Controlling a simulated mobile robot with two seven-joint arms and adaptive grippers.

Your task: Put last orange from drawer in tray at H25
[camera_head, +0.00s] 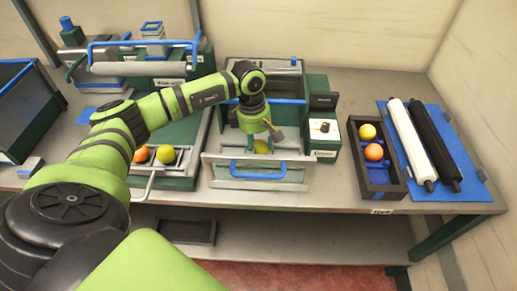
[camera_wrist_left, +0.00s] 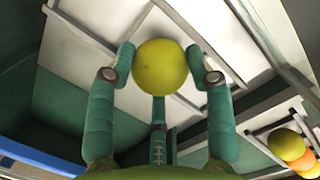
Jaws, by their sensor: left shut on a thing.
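A yellow-green fruit (camera_head: 261,146) is low in the open drawer with the blue handle (camera_head: 259,171), in the middle of the bench. My left gripper (camera_head: 262,135) reaches down into this drawer from above and is shut on the fruit. In the left wrist view the fruit (camera_wrist_left: 160,66) sits between the two green fingertips. I cannot tell whether it still touches the drawer floor. The dark tray (camera_head: 386,190) stands at the right, by a small label on the bench edge, and holds a yellow fruit (camera_head: 367,132) and an orange fruit (camera_head: 374,152). My right gripper is not in view.
Another open drawer at the left holds an orange (camera_head: 141,154) and a yellow fruit (camera_head: 166,155). A green box with a knob (camera_head: 323,128) stands between the middle drawer and the tray. White and black rollers (camera_head: 432,146) lie on a blue mat right of the tray.

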